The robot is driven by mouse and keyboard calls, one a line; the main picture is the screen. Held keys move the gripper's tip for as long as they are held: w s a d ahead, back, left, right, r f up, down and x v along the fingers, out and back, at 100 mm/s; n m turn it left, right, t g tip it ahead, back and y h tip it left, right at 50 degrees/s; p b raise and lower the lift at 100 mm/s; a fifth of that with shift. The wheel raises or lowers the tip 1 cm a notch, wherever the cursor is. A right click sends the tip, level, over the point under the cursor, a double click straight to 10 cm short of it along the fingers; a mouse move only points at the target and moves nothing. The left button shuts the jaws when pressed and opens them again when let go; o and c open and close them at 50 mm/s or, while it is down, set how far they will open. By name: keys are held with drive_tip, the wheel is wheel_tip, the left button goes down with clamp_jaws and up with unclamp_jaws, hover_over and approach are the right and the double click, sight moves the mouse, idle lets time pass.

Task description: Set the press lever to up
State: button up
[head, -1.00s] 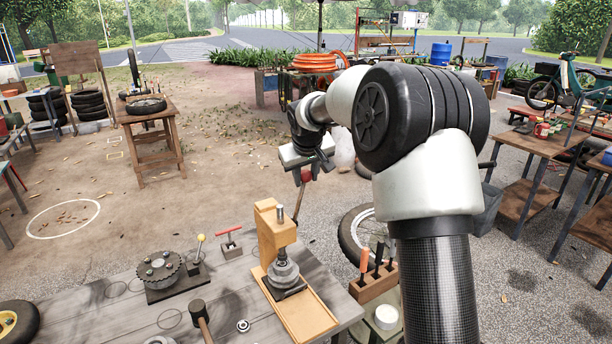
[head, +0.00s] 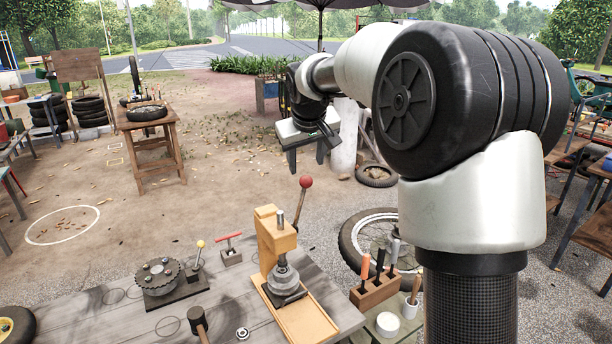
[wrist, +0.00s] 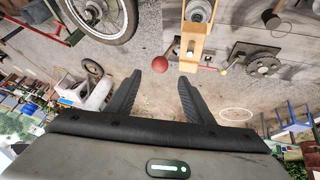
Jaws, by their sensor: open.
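The orange-yellow press (head: 276,240) stands on the grey bench. Its lever (head: 301,203) is a dark rod with a red ball knob (head: 305,182). The rod rises steeply beside the press head, tilted slightly right, with the knob above the head. My gripper (head: 306,160) is open, empty and pointing down, with its fingertips just above the knob in the head picture. In the wrist view, the red knob (wrist: 160,64) shows just beyond the fingertips of my gripper (wrist: 158,80), apart from them. The exact depth gap is unclear.
A gear fixture (head: 160,275) with a yellow-knobbed lever (head: 200,245) and a red T-handle (head: 228,238) stand left of the press. A tool block (head: 375,290) and a wheel (head: 372,235) are to its right. The air above the bench's left side is clear.

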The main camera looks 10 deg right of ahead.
drive_tip(key=v, duration=0.7)
drive_tip(key=shift+r, duration=0.1)
drive_tip(key=s+f+m, duration=0.1)
drive_tip(key=s+f, duration=0.1)
drive_tip(key=s, duration=1.8)
drive_tip(key=s+f, duration=0.4)
drive_tip(key=s, duration=0.3)
drive_tip(key=s+f+m+g+y, duration=0.1)
drive_tip(key=s+f, duration=0.3)
drive_tip(key=s, duration=0.3)
drive_tip(key=shift+s+f, duration=0.35)
